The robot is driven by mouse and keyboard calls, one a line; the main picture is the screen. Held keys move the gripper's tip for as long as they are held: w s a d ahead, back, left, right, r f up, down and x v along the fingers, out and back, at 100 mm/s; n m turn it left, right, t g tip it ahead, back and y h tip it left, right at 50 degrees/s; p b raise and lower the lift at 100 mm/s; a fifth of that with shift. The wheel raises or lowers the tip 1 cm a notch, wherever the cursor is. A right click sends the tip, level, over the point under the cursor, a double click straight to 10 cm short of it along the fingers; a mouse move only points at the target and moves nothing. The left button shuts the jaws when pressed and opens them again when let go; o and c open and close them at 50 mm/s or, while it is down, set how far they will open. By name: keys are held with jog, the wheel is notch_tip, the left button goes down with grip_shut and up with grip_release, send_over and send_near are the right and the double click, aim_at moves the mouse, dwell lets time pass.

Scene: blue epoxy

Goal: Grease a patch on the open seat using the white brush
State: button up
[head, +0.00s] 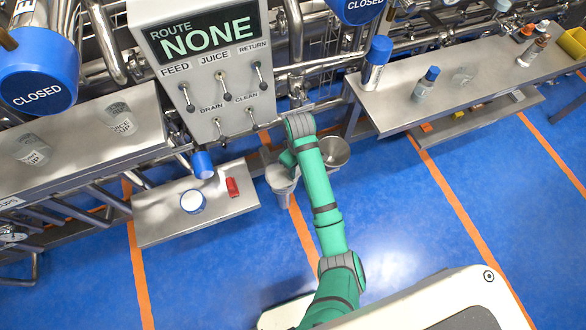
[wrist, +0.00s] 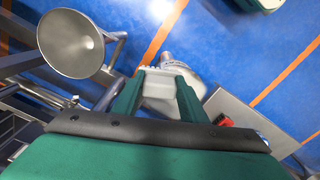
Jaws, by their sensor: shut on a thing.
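My gripper (wrist: 158,98) is shut on the white brush (wrist: 162,88), a pale block with a toothed edge between the two green fingers. In the head view my gripper (head: 287,158) points down beside the panel, and the brush cannot be made out there. Just beyond the brush is a pale rounded vessel (wrist: 187,76); it also shows below my gripper in the head view (head: 281,180). A metal funnel-shaped opening (wrist: 72,43) lies to the left in the wrist view, and right of my arm in the head view (head: 336,151). I cannot tell which is the open seat, or whether the brush touches anything.
A low steel shelf (head: 160,228) holds a blue tub with white contents (head: 193,201) and a red object (head: 232,187). A blue cap (head: 202,165) sticks out above it. The route panel (head: 205,70) stands behind.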

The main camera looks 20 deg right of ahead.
jog(key=shift+d, duration=0.1)
jog(key=shift+r, duration=1.95)
jog(key=shift+w+d+r, duration=0.15)
jog(key=shift+w+r, duration=0.05)
jog(key=shift+r, duration=0.55)
jog(key=shift+s+a+r, duration=0.2)
jog(key=shift+r, duration=0.1)
jog(key=shift+r, duration=1.5)
